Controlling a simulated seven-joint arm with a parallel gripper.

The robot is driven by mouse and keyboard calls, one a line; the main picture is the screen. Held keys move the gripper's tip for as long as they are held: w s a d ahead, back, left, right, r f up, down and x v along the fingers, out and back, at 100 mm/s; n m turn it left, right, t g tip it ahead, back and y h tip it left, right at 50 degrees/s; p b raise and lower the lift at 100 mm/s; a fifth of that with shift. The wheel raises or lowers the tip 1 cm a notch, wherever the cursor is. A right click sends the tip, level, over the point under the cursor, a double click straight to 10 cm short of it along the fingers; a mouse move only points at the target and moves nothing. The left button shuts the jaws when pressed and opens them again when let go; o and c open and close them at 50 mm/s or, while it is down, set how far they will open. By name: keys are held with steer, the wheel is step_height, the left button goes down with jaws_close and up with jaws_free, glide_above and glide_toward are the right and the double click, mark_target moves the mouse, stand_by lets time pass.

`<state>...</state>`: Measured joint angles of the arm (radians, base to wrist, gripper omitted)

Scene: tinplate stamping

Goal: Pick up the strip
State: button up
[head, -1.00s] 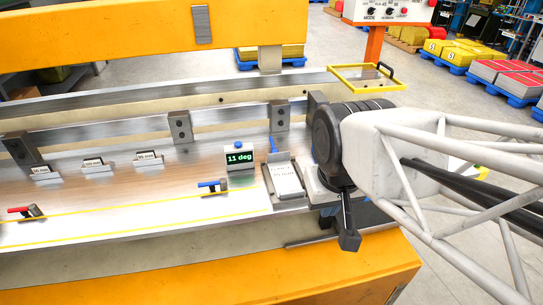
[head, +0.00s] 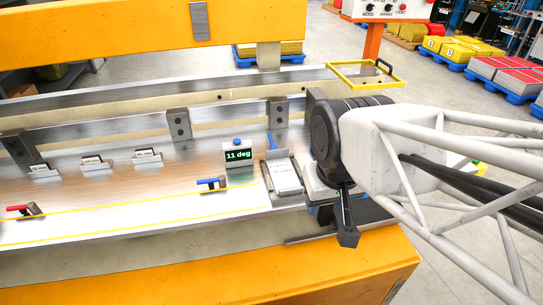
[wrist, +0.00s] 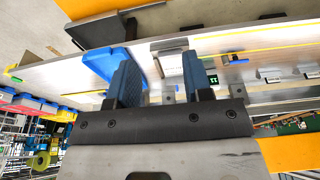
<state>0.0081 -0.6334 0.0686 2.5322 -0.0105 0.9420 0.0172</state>
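A white piece with dark print (head: 284,177), which may be the strip, lies in a grey metal holder (head: 266,183) at the right end of the press bed. A pale piece also shows between my fingers in the wrist view (wrist: 172,64); I cannot tell if it is the same one. My gripper (wrist: 161,75) has its two blue-grey fingers wide apart, with nothing seen held between them. A bright blue object (wrist: 103,66) shows beside the left finger in the wrist view.
A small display reading 11 deg (head: 238,156) stands just left of the holder. A blue-handled clamp (head: 211,184) and a red-handled clamp (head: 22,211) sit on the bed (head: 120,200). Steel blocks (head: 178,125) stand along the back rail. A yellow frame (head: 366,76) is behind my arm.

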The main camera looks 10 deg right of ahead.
steer(key=o, duration=1)
steer(key=shift+c, duration=0.2)
steer(key=n+t, duration=1)
steer(key=n, duration=2.5)
glide_above(282, 174)
steer(key=s, duration=0.1)
step_height(282, 174, down, 13)
steer(key=shift+s+d+f, duration=0.1)
steer(key=shift+s+f, duration=0.05)
steer(key=shift+w+f+n+t, duration=0.5)
steer(key=shift+n, duration=0.1)
steer(key=shift+w+f, duration=0.1)
steer(key=shift+w, duration=0.05)
